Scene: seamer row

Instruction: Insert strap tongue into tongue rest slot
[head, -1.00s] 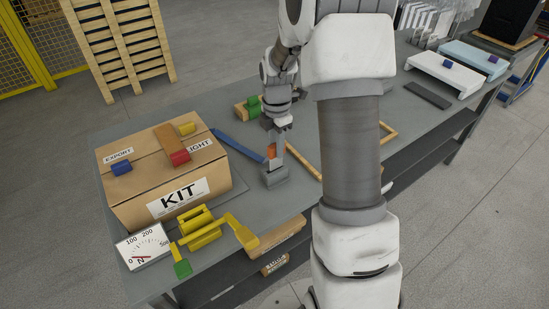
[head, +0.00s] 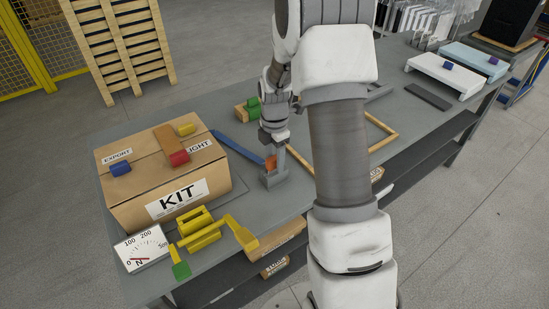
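The blue strap (head: 238,147) runs from the kit box's right side down to an orange piece (head: 270,162), which looks like its tongue. The orange piece is at the left of the upright of a small grey block (head: 276,179), which looks like the tongue rest. I cannot tell whether the orange piece is in a slot or only beside the upright. My gripper (head: 271,146) points down just above the orange piece and the block's upright. Its fingers are small and partly hidden, so I cannot tell whether they hold the orange piece.
The cardboard kit box (head: 130,200) with coloured blocks stands at left. A yellow tool (head: 205,231) and a dial gauge (head: 143,250) lie in front of it. A green block (head: 253,107) is behind my gripper. A wooden frame (head: 384,133) lies to the right, partly hidden by my arm.

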